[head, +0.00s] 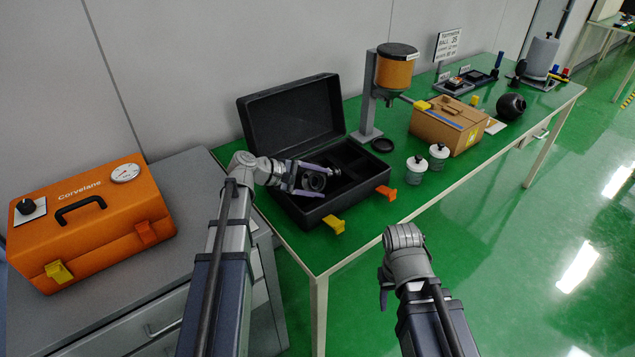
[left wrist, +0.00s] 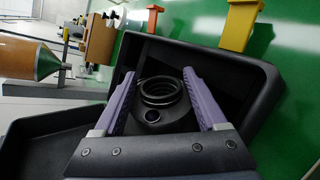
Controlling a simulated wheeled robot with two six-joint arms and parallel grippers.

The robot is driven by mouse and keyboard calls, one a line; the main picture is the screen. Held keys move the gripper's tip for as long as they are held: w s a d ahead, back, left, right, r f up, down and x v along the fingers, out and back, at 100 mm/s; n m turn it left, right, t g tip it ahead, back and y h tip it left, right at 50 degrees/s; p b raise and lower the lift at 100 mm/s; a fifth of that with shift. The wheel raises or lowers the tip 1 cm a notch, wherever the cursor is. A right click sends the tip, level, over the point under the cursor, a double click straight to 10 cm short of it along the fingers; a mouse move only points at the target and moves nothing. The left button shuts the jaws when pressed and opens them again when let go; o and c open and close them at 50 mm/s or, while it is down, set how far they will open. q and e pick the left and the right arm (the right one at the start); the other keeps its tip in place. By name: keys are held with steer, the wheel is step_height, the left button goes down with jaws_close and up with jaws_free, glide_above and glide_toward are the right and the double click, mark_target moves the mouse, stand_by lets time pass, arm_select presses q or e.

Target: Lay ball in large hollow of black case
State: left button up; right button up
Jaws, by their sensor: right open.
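The black case (head: 282,205) stands open on the near left end of the green table, its lid (head: 292,112) tilted back. My left gripper (head: 308,180) is over the case, its purple fingers on either side of a dark ball with a ringed lens. The ball (left wrist: 152,128) shows between the fingers in the left wrist view, and the gripper looks shut on it. The case rim (left wrist: 215,56) surrounds them there. The ball and the arm hide much of the hollows, so whether the ball touches the case floor is unclear. My right gripper (head: 384,297) is open, low before the table, mostly hidden.
Two small white-topped jars (head: 417,168) stand right of the case. Behind are a stand with an orange canister (head: 396,68), a cardboard box (head: 447,127) and another dark ball (head: 511,106). An orange case (head: 90,225) sits on the grey cabinet at left.

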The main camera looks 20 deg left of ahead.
arm_select(q)
steer(key=shift+o, duration=1.2)
steer(key=shift+s, duration=0.1)
steer(key=p+v, duration=0.3)
steer(key=v, duration=0.4)
steer(key=shift+a+r+p, duration=0.2)
steer(key=shift+a+p, duration=0.1)
steer(key=shift+p, duration=0.1)
steer(key=shift+s, duration=0.15)
